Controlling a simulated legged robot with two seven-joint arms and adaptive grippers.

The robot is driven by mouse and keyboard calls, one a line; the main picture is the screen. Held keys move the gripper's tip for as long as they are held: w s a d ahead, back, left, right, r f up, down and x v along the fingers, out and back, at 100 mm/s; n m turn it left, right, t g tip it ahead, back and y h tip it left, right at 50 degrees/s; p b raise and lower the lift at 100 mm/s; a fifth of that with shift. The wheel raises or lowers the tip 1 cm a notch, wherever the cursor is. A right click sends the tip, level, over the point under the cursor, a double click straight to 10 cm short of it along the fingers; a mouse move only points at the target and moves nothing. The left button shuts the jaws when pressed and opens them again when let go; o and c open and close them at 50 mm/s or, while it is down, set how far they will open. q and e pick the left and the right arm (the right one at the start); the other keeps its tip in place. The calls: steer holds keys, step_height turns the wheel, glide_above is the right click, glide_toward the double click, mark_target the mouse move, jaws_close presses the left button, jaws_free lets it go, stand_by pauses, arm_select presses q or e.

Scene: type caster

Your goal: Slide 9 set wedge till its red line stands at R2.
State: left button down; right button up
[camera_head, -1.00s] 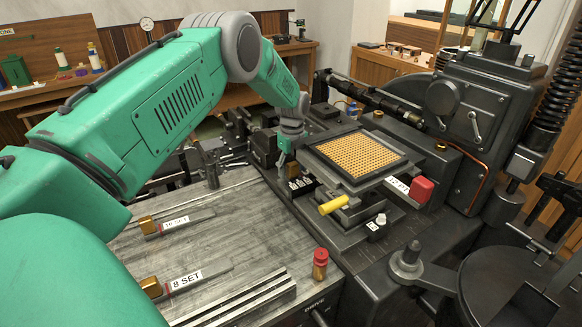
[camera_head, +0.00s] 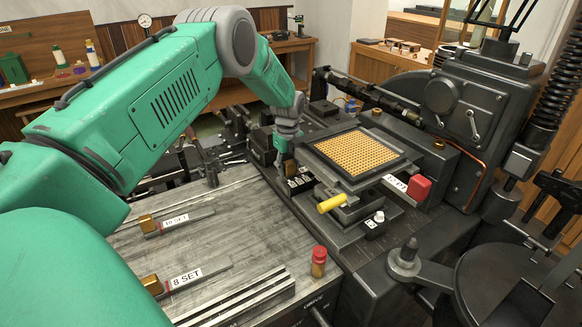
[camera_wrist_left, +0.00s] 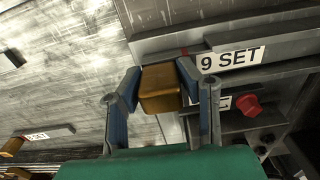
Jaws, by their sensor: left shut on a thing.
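My left gripper (camera_wrist_left: 160,78) is shut on the brass block at the end of the 9 set wedge, one finger on each side. The 9 set wedge (camera_wrist_left: 285,52) is a grey bar with a white "9 SET" label (camera_wrist_left: 232,59) in the left wrist view. A short red line (camera_wrist_left: 184,51) shows just left of that label. In the head view my left gripper (camera_head: 281,157) is at the machine's near left side and mostly covers the wedge. A black plate with small white marks (camera_head: 299,183) lies beside it; I cannot read R2. My right gripper is out of view.
The 10 set wedge (camera_head: 176,220) and 8 set wedge (camera_head: 187,278) lie on the grey bench. A gold-grid case (camera_head: 360,154), yellow handle (camera_head: 332,204) and red knob (camera_head: 419,188) stand close right of the gripper.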

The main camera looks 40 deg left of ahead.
arm_select(q)
steer(key=shift+s+a+r+p, duration=0.1)
steer(key=shift+s+a+p, duration=0.3)
steer(key=shift+s+p, duration=0.3)
steer(key=c, duration=1)
jaws_free()
steer(key=shift+s, duration=0.1)
steer(key=shift+c, duration=0.2)
step_height(320, 180, up, 12)
steer(key=shift+a+f, duration=0.15)
steer(key=shift+f, duration=0.05)
steer(key=shift+f, duration=0.1)
